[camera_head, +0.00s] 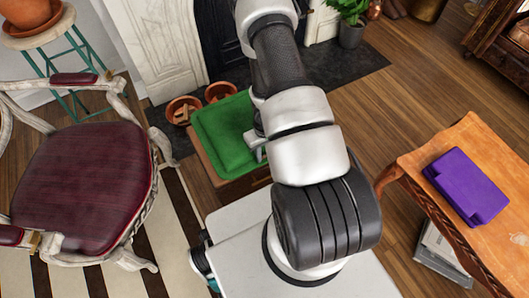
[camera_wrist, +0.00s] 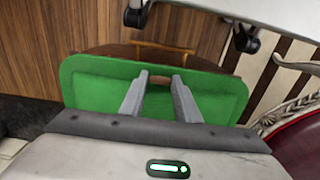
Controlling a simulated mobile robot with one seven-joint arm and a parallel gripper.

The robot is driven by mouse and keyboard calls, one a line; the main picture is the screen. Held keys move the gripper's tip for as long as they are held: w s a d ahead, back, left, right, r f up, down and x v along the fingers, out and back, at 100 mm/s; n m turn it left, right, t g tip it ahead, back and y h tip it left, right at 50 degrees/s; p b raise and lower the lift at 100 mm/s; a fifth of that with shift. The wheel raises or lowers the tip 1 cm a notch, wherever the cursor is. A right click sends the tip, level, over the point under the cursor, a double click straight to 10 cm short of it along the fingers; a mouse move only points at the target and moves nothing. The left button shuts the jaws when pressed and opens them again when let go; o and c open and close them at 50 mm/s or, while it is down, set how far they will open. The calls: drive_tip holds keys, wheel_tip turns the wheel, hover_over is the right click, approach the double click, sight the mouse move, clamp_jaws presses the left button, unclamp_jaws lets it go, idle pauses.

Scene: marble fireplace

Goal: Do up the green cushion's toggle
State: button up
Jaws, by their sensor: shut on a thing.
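The green cushion (camera_head: 222,128) lies flat on a low wooden seat left of my arm. It also fills the middle of the wrist view (camera_wrist: 95,92). My gripper (camera_wrist: 159,80) is over the cushion's far edge in that view, its two grey fingers a little apart and shut on a small brownish thing, which looks like the toggle (camera_wrist: 159,80). Its shape and any loop are too small to make out. In the head view my gripper (camera_head: 255,143) shows only partly at the cushion's right side, the rest hidden by my arm.
A dark red armchair (camera_head: 80,185) stands left. Terracotta pots (camera_head: 182,109) sit behind the cushion by the marble fireplace (camera_head: 160,45). A wooden table (camera_head: 470,150) with a purple box (camera_head: 466,187) stands right. Wooden floor (camera_head: 385,115) is clear between my arm and that table.

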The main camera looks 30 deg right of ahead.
sight(265, 155)
drive_tip(key=shift+n, duration=0.8)
drive_tip(key=o, duration=1)
drive_tip(key=shift+o, duration=0.2)
wheel_tip(265, 155, up, 17)
drive_tip(key=p, duration=1.1)
drive_tip(key=shift+r, duration=0.2)
